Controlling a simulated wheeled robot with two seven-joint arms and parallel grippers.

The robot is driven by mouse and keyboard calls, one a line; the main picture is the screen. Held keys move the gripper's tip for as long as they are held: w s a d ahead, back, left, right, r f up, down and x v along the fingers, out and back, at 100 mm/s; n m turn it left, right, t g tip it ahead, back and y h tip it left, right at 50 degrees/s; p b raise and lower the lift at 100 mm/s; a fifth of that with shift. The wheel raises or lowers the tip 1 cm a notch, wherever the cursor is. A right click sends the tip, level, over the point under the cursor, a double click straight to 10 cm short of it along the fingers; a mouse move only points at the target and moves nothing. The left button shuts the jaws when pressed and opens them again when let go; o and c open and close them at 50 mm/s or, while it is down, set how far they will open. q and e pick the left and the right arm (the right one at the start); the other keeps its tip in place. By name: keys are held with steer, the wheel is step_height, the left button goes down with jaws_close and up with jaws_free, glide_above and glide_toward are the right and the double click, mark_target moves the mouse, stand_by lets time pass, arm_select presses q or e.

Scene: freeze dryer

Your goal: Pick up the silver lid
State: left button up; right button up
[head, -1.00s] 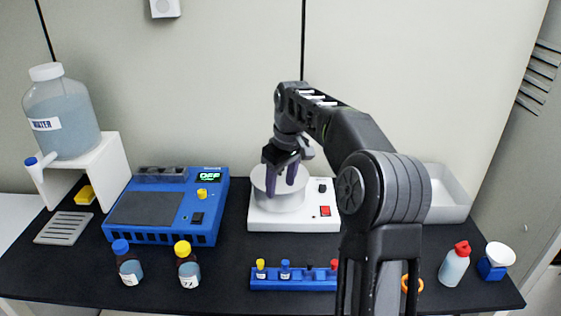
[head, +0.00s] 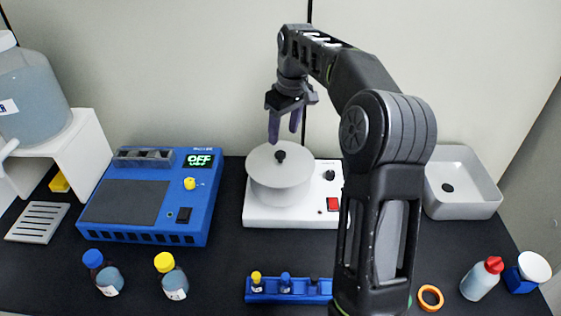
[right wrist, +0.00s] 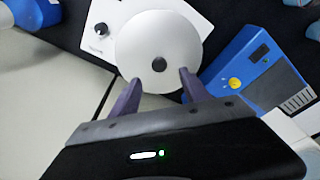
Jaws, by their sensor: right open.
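The silver lid (head: 264,163) is a round, pale disc with a dark knob (head: 280,157) in its middle. It sits on top of the white round vessel (head: 281,190) of the freeze dryer. It also shows in the right wrist view (right wrist: 140,45), with the dark knob near its centre. My right gripper (head: 284,138) is open and empty, with its purple fingers pointing down just above the knob. In the right wrist view its fingertips (right wrist: 160,74) flank the near side of the knob without visible contact. My left gripper is not in view.
A blue device with an OFF display (head: 151,200) stands left of the white base (head: 262,215). A blue tube rack (head: 300,297) and two bottles stand in front. A grey sink-like tray (head: 465,195) is at the right. A water tank (head: 30,100) stands far left.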

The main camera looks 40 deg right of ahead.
mark_target(281, 153)
steer(key=shift+w+f, duration=0.2)
steer(key=shift+f, duration=1.05)
steer(key=f, duration=0.1)
steer(key=f+p, duration=0.1)
steer(key=f, duration=0.3)
steer(key=shift+w+p, duration=0.3)
steer(key=shift+w, duration=0.1)
steer(key=shift+c, duration=0.4)
jaws_close()
